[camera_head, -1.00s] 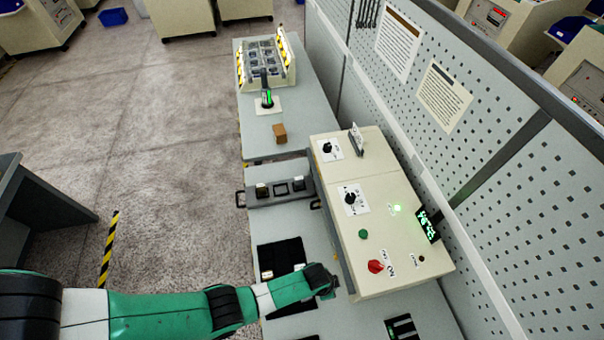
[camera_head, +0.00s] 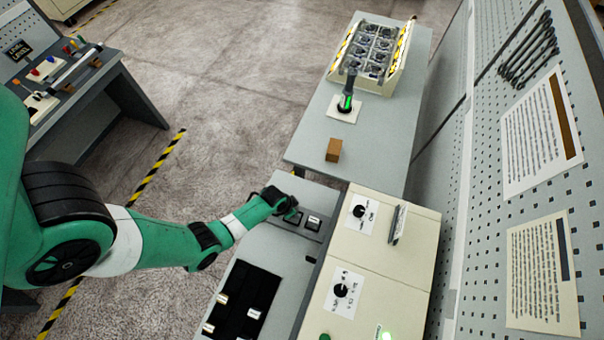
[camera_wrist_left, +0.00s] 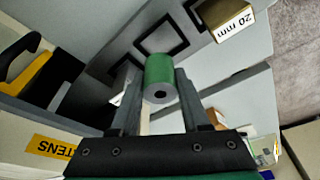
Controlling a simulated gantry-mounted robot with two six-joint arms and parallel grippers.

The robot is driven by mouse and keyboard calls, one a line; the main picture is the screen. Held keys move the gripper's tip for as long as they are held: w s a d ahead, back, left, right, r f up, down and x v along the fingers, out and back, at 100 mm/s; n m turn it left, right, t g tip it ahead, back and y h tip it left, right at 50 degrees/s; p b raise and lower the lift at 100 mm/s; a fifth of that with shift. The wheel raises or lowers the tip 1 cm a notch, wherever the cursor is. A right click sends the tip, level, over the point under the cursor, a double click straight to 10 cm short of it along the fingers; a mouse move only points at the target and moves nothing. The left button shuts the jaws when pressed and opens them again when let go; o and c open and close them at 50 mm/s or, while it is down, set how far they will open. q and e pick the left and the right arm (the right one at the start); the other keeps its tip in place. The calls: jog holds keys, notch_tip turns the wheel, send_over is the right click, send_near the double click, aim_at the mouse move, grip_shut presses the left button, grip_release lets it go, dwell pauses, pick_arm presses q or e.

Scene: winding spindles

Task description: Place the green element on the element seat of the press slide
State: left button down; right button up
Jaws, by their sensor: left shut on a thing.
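The green element (camera_wrist_left: 158,75), a short green cylinder with a dark hole in its grey end, is held between the fingers of my left gripper (camera_wrist_left: 153,95) in the left wrist view. In the head view my left gripper (camera_head: 286,208) is over the grey slide (camera_head: 276,232), beside the cream machine, and largely hides what it holds. The slide has dark square frames; one seat (camera_head: 313,222) shows just right of the gripper. In the wrist view a square frame (camera_wrist_left: 168,36) lies beyond the element, which appears apart from it. My right gripper is out of view.
A block marked 20 mm (camera_wrist_left: 236,22) stands close by in the wrist view. The cream machine (camera_head: 385,250) borders the slide on the right. A black mat (camera_head: 245,308) with small pieces lies nearer. A brown block (camera_head: 334,149) sits on the table beyond.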

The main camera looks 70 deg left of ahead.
pick_arm(q)
jog(key=shift+a, duration=0.3)
jog(key=shift+s+f, duration=0.15)
jog(key=shift+f, duration=0.1)
notch_tip(320, 180, down, 5)
jog(key=b, duration=0.5)
jog(key=shift+d, duration=0.1)
jog(key=shift+c, duration=1.9)
grip_release()
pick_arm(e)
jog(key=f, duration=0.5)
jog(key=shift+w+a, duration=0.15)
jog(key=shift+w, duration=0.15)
